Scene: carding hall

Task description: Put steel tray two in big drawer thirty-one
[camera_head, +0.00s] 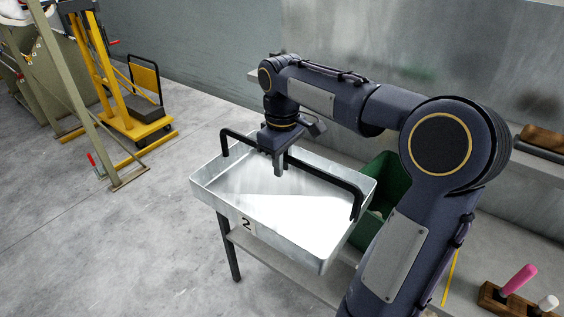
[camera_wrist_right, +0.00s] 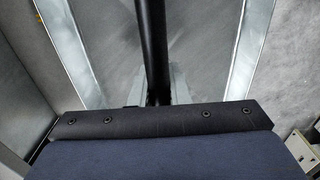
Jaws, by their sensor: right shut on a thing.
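Steel tray two (camera_head: 245,222), a shallow shiny metal tray, has a "2" label on its near side and a black bar handle (camera_head: 325,174) arching over it. My right gripper (camera_head: 279,162) is above the tray, shut on the handle near its middle. In the right wrist view the handle (camera_wrist_right: 152,45) runs up from the gripper (camera_wrist_right: 153,98), with the tray floor (camera_wrist_right: 105,50) beneath. The tray looks roughly level and empty. I cannot tell whether it touches the stand under it. Big drawer thirty-one is not recognisable in either view. My left gripper is not in view.
A grey stand (camera_head: 228,252) with a lower shelf is under the tray. A green bin (camera_head: 393,183) is just behind it. A wooden block (camera_head: 492,297) with pink and white handles is at lower right. A yellow lift truck (camera_head: 135,122) stands at far left; the floor between is clear.

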